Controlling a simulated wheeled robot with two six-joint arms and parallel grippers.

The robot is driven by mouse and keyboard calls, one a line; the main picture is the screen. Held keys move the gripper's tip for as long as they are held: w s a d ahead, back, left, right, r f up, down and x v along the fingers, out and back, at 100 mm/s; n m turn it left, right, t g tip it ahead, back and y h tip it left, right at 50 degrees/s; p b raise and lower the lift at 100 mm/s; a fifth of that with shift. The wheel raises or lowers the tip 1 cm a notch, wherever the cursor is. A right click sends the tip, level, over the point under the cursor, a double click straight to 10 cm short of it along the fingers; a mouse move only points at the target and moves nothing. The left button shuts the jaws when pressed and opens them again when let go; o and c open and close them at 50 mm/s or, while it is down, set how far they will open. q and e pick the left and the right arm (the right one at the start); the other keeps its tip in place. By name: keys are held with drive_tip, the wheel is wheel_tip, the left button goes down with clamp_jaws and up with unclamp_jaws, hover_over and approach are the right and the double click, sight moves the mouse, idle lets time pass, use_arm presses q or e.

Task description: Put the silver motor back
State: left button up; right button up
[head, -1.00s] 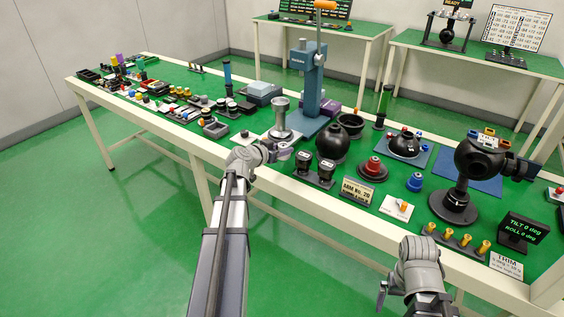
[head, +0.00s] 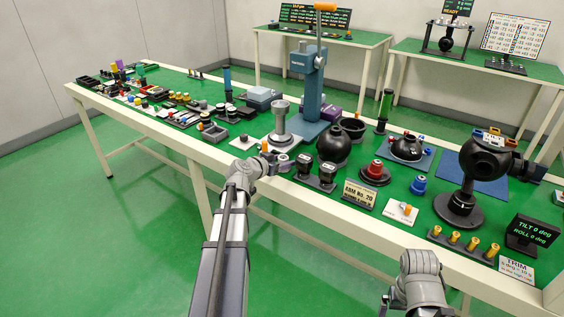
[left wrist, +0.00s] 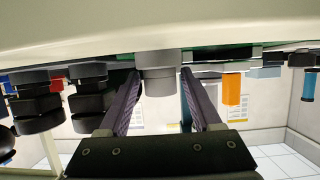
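A short silver cylinder, which looks like the silver motor (head: 284,164), stands near the front edge of the green bench, in front of the silver pedestal. My left gripper (head: 272,161) is right beside it at the bench edge. In the left wrist view the grey stepped cylinder (left wrist: 158,76) shows between the two spread fingers of my left gripper (left wrist: 160,88). The fingers are open; I cannot tell whether the tips touch it. My right gripper (head: 388,303) is low in the head view, off the bench front, its fingers mostly hidden.
Close by are a silver pedestal (head: 281,124), a blue press (head: 308,85), a black ball (head: 333,146) and two black blocks (head: 316,172). A black gimbal (head: 470,175) stands at right. The bench is crowded; the floor in front is clear.

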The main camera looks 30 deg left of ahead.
use_arm(q)
drive_tip(key=shift+o, duration=0.6)
drive_tip(key=shift+r+p, duration=0.3)
drive_tip(key=p+v, duration=0.4)
drive_tip(key=v, duration=0.8)
drive_tip(key=shift+f, duration=0.15)
drive_tip(key=b+x, duration=0.4)
drive_tip(key=x, duration=0.8)
drive_tip(key=shift+w+f, duration=0.1)
drive_tip(key=shift+f+b, duration=0.1)
drive_tip(key=shift+b, duration=0.25)
